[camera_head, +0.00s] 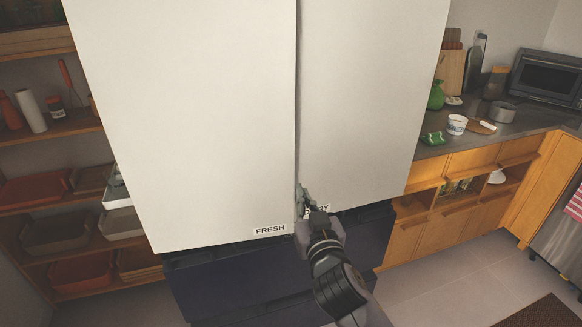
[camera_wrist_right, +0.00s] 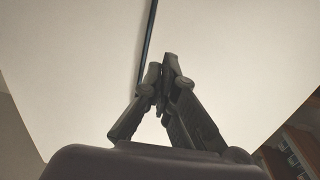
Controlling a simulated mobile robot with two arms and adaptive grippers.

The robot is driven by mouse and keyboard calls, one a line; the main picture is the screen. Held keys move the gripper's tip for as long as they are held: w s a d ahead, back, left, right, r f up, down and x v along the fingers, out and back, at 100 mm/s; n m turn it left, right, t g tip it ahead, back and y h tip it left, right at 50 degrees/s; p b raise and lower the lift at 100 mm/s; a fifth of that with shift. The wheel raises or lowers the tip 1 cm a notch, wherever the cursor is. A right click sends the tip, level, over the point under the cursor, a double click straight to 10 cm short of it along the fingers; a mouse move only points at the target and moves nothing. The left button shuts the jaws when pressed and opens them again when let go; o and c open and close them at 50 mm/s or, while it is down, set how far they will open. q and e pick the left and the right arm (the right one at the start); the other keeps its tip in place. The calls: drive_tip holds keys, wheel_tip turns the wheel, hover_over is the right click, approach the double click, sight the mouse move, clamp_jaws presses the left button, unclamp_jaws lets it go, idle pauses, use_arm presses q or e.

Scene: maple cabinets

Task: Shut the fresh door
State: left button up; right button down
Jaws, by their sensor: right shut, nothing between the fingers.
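The fresh door (camera_head: 190,120) is the left white door of the large cabinet, with a "FRESH" label (camera_head: 270,230) at its lower right corner. It stands beside the right white door (camera_head: 365,90), with a narrow dark seam (camera_head: 297,80) between them. The right door's label is partly hidden by my right gripper (camera_head: 304,192). That gripper is shut and empty at the lower end of the seam. In the right wrist view its fingertips (camera_wrist_right: 168,62) meet just right of the seam; I cannot tell whether they touch a door. My left gripper is not in view.
Dark lower drawers (camera_head: 235,285) sit under the doors. Open shelves with trays (camera_head: 55,232) stand on the left. A counter (camera_head: 440,145) with a green vase (camera_head: 436,97), a bowl (camera_head: 457,124) and a toaster oven (camera_head: 548,78) is on the right.

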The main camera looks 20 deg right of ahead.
sight(289, 161)
drive_tip(key=w+p, duration=0.1)
drive_tip(key=w, duration=0.2)
drive_tip(key=w+p, duration=0.1)
drive_tip(key=w, duration=0.3)
drive_tip(key=w+p, duration=0.1)
drive_tip(key=w, duration=0.3)
drive_tip(key=shift+w+d, duration=0.15)
drive_tip(key=shift+d, duration=0.25)
drive_tip(key=shift+w+f, duration=0.1)
drive_tip(key=shift+w, duration=0.5)
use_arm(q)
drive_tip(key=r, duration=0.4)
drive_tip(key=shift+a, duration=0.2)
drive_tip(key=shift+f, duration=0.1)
use_arm(e)
drive_tip(key=shift+w, duration=0.1)
